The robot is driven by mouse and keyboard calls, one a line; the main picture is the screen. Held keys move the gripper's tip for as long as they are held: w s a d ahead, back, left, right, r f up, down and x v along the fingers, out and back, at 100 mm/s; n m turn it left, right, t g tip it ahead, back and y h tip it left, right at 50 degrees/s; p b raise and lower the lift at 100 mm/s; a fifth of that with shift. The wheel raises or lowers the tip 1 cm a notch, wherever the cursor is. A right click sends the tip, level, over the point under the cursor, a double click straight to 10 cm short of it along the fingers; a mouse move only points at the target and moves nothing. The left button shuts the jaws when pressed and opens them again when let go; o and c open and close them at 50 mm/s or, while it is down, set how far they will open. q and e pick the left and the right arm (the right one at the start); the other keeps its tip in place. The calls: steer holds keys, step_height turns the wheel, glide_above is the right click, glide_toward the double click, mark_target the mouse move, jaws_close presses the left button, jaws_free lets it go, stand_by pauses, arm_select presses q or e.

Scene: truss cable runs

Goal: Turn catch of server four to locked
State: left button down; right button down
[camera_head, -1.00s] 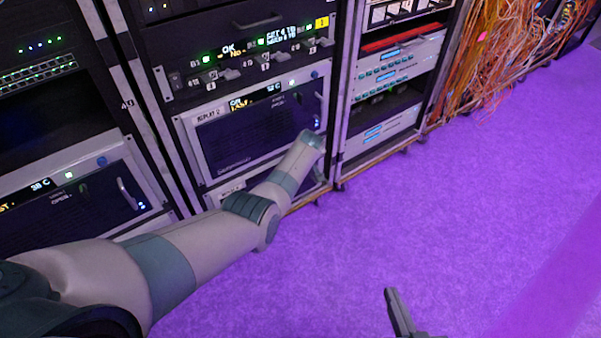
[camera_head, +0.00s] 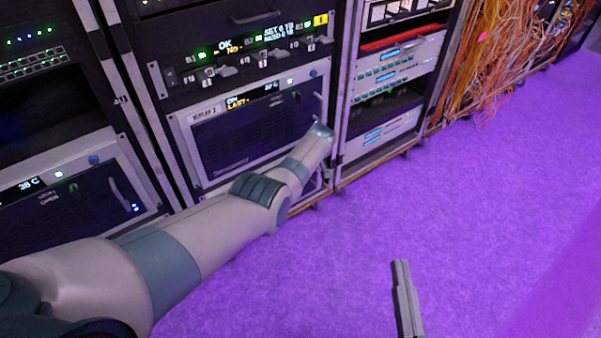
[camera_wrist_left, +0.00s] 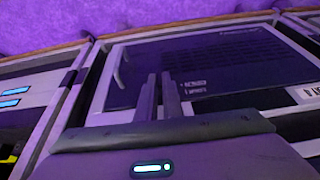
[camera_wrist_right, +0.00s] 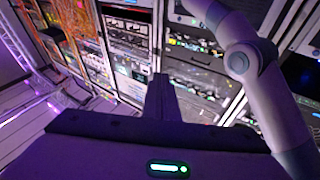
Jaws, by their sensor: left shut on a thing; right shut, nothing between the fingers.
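My left arm reaches across the rack, and its gripper is hidden behind the wrist in the head view. In the left wrist view the left gripper (camera_wrist_left: 160,80) is against the dark front of the lowest server (camera_wrist_left: 225,60), beside small printed labels (camera_wrist_left: 195,87). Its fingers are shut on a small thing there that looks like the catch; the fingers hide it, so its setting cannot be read. The server's handle (camera_wrist_left: 121,70) is just left of the fingers. My right gripper (camera_head: 401,266) is shut and empty above the floor; it also shows in the right wrist view (camera_wrist_right: 159,80).
Another rack (camera_head: 390,75) stands right, then orange cables (camera_head: 495,55). The purple floor (camera_head: 480,200) is clear.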

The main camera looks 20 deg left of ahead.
arm_select(q)
steer(key=c, duration=1.9)
jaws_free()
steer(key=shift+f, duration=0.1)
arm_select(e)
steer(key=shift+f, duration=0.1)
